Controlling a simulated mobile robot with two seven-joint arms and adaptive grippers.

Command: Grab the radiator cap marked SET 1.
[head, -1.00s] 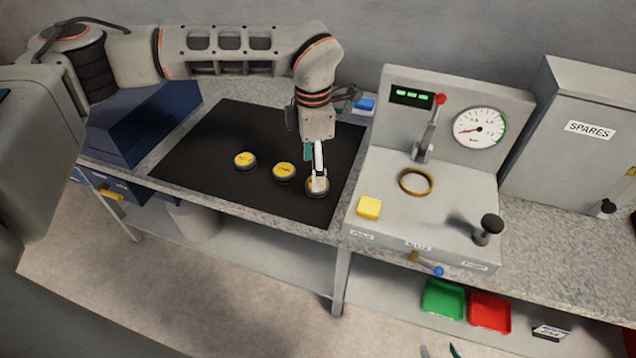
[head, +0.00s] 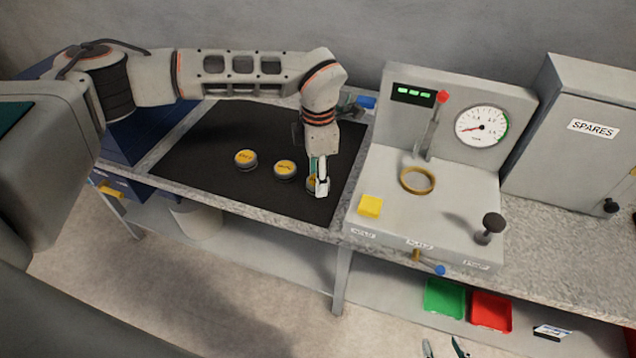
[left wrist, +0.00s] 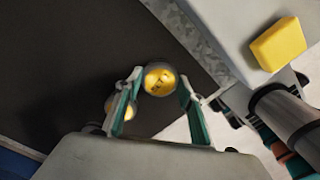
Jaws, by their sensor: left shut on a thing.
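Three round caps with yellow tops and dark rims are at the black mat (head: 215,190): a left cap (head: 245,159), a middle cap (head: 285,169) and a right cap (head: 312,184). Their set numbers are too small to read. My left gripper (head: 321,190) is shut on the right cap and partly hides it. In the left wrist view this cap (left wrist: 161,79) sits between the fingertips, lettering up; its number is unclear. Another cap (left wrist: 113,106) shows behind a finger. My right gripper (head: 443,349) is at the bottom edge, its fingertips apart and empty.
A grey test stand (head: 398,209) with a brass ring (head: 417,180), red-knobbed lever (head: 432,124), gauge (head: 482,127) and yellow block (head: 370,206) stands right of the mat. A SPARES cabinet (head: 570,165) is farther right. Green (head: 444,299) and red (head: 491,311) trays sit below.

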